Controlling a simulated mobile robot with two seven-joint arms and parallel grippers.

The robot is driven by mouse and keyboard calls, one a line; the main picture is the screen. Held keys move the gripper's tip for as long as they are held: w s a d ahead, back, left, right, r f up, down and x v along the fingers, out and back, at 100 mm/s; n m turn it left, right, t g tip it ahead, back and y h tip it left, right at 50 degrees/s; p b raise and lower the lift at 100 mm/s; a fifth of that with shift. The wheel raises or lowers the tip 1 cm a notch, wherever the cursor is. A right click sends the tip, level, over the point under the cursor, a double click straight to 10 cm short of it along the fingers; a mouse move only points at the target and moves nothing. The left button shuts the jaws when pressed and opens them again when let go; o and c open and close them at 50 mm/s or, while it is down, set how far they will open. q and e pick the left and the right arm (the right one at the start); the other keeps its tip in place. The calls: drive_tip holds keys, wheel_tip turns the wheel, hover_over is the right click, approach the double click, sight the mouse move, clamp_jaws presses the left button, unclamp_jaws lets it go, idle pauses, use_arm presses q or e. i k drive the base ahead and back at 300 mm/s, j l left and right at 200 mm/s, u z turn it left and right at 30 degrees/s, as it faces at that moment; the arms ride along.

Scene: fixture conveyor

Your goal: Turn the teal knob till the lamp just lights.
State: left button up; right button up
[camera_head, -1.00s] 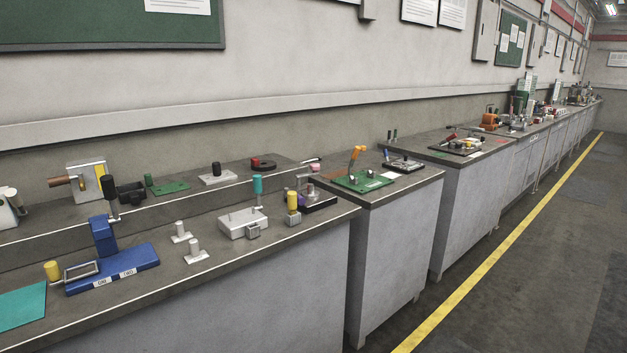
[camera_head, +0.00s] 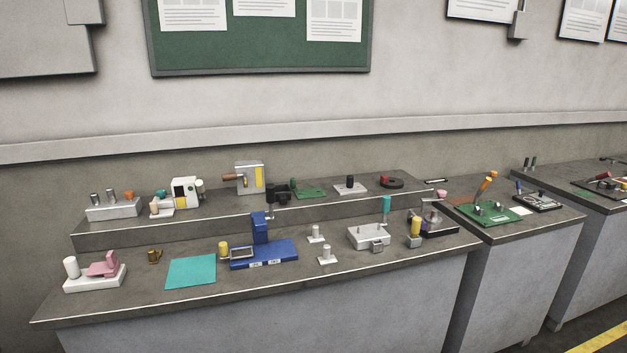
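Two small teal parts show on the near bench, and I cannot tell which is the knob. One is a teal upright cylinder (camera_head: 386,204) at the back right of a light grey box (camera_head: 368,237). The other is a small teal piece (camera_head: 161,193) beside a white device (camera_head: 186,191) on the raised back shelf. I cannot make out a lamp for certain, nor whether one is lit. Neither of my grippers is in view.
The near bench (camera_head: 130,318) also holds a teal mat (camera_head: 191,271), a blue fixture (camera_head: 264,253), a pink-and-white fixture (camera_head: 97,272) and white pegs (camera_head: 327,254). A green-board fixture (camera_head: 488,213) stands on the bench to the right. Floor shows at lower right.

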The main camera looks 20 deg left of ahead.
sight(162, 193)
drive_tip(key=u, duration=1.1)
